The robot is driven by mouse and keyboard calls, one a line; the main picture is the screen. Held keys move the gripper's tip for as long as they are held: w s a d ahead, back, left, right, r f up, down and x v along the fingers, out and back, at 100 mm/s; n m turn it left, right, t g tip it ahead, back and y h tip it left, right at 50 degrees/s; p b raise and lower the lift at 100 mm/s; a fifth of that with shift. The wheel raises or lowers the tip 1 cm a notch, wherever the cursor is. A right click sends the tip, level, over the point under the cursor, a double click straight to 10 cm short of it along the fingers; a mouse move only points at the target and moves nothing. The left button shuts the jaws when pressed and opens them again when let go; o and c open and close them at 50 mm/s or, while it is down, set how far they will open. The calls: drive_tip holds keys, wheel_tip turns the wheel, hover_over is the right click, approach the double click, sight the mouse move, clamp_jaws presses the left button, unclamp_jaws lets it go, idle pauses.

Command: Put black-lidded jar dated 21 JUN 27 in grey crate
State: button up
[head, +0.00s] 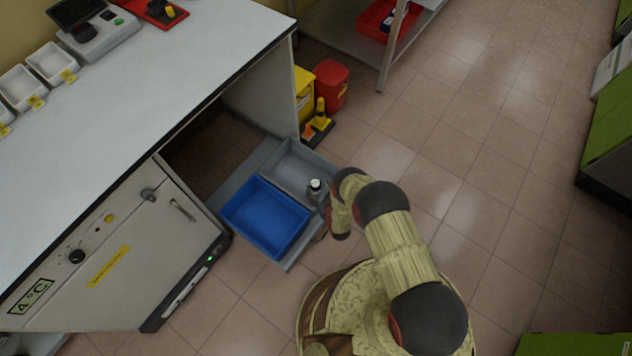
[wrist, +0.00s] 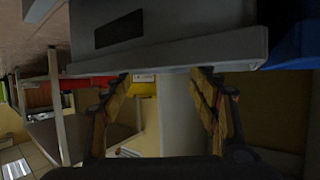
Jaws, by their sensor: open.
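The grey crate (head: 286,166) stands low on the floor beside the bench, behind a blue crate. Its grey wall (wrist: 178,45) fills the top of the wrist view. My gripper (wrist: 160,95) is open, with its fingers spread and nothing seen between them. In the head view my arm reaches down to the grey crate's right end. A small pale and dark shape (head: 316,186) shows there; I cannot tell whether it is a jar or part of my gripper. No jar label or date is readable in either view.
The blue crate (head: 264,216) looks empty. A white-topped bench (head: 150,95) stands at left, with a fridge-like cabinet (head: 130,250) under it. Yellow and red bins (head: 330,85) stand behind the crates.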

drive_tip(key=p+v, duration=0.2)
drive_tip(key=v, duration=0.5)
drive_tip(key=w+r+g+h, duration=0.1)
drive_tip(key=w+r+h, duration=0.1)
drive_tip(key=w+r, duration=2.1)
drive_tip(key=d+r+m+g+h, duration=0.1)
drive_tip(key=d+r, duration=0.2)
drive_tip(key=r, duration=1.3)
drive_tip(key=d+r+m+g, duration=0.1)
drive_tip(key=d+r, duration=0.1)
drive_tip(key=r, duration=1.4)
drive_tip(key=s+d+r+g+h, duration=0.1)
drive_tip(key=s+d+r, duration=0.2)
drive_tip(key=s+r, duration=0.75)
drive_tip(key=s+d+r+g, duration=0.1)
drive_tip(key=s+d+r, duration=0.2)
drive_tip(key=s+r, duration=0.75)
drive_tip(key=s+d+r+g, duration=0.1)
drive_tip(key=s+r, duration=0.2)
drive_tip(key=s, duration=1)
drive_tip(key=s+d+r+m+g, duration=0.1)
drive_tip(key=s+r, duration=0.1)
drive_tip(key=s, duration=1.2)
drive_tip(key=shift+s+d+r+m, duration=0.2)
drive_tip(key=shift+d+r+m, duration=0.1)
drive_tip(key=shift+d+r, duration=0.05)
drive_tip(key=shift+r, duration=0.1)
